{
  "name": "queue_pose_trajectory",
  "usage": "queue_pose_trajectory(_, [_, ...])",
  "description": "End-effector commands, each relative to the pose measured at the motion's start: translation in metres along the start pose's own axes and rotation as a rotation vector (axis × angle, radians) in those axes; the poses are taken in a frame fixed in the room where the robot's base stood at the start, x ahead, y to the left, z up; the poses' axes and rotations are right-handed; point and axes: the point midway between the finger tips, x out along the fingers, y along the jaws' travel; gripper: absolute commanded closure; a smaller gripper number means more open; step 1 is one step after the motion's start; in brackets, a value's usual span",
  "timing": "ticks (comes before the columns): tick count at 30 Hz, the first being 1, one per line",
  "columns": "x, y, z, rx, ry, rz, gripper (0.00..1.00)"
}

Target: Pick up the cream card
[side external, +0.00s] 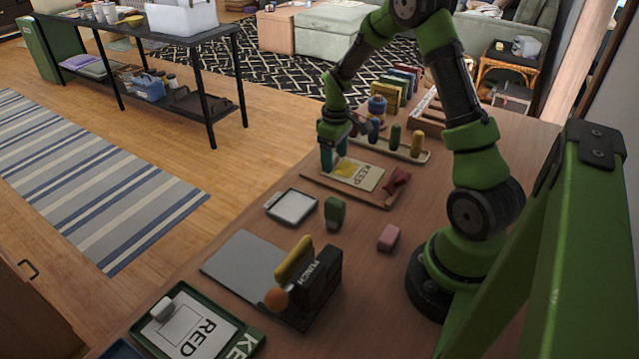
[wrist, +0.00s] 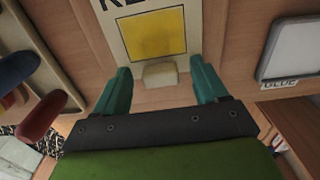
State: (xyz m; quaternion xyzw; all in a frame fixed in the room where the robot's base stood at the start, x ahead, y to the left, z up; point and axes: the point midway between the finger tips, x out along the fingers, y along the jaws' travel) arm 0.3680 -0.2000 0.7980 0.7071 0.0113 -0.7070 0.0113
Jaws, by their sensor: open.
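The cream card (side external: 366,173) lies flat on a wooden board (side external: 345,194). It bears the word KEEP and a yellow square. In the wrist view the card (wrist: 113,22) is at the top, with its upper part cut off. A small cream block or tab (wrist: 160,75) sits at its near edge; whether it is joined to the card I cannot tell. My gripper (side external: 334,160) is over the card's left end, its teal fingers pointing down. In the wrist view my gripper (wrist: 161,78) is open, with a finger on each side of the tab and a gap on both sides.
A red object (side external: 397,180) lies at the board's right. A rack with coloured pegs (side external: 395,138) stands behind it. A pale framed tile (side external: 292,206), a green block (side external: 334,212), a pink block (side external: 388,237) and a punch (side external: 318,280) stand nearer the camera.

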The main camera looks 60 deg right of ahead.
Motion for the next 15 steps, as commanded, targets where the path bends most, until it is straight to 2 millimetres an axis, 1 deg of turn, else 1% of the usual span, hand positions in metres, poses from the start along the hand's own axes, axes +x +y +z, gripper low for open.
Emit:
queue_pose_trajectory(1, [-0.0002,0.0000,-0.0001,0.000,0.000,0.000,0.31])
queue_pose_trajectory(2, [-0.0003,0.0000,-0.0001,0.000,0.000,0.000,0.35])
queue_pose_trajectory(12, [-0.0006,0.0000,-0.0002,0.000,0.000,0.000,0.87])
queue_pose_trajectory(15, [-0.0006,0.0000,-0.0002,0.000,0.000,0.000,0.87])
